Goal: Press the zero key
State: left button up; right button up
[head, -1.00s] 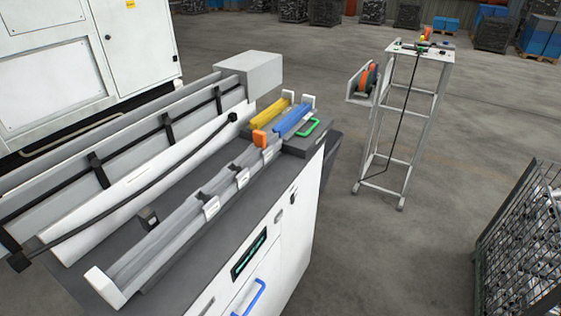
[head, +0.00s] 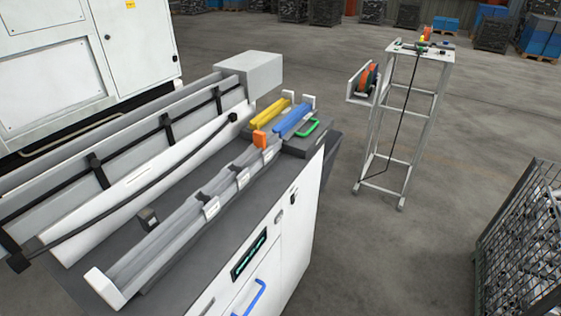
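The zero key cannot be made out in the head view. A small dark display panel (head: 249,258) with green markings is set in the white front of the gantry loader cabinet (head: 290,232). Small dark fittings (head: 293,196) sit higher on the same front, too small to read. A white stand (head: 418,56) at the upper right carries small red, yellow and green parts on its top, also too small to tell apart. Neither of my grippers is in view.
A blue handle (head: 256,297) is on the cabinet front. Yellow (head: 268,112) and blue (head: 294,121) bars, an orange block (head: 259,139) and a green handle (head: 315,130) are at the cabinet's far end. A wire cage (head: 520,245) stands at right. Open floor lies between.

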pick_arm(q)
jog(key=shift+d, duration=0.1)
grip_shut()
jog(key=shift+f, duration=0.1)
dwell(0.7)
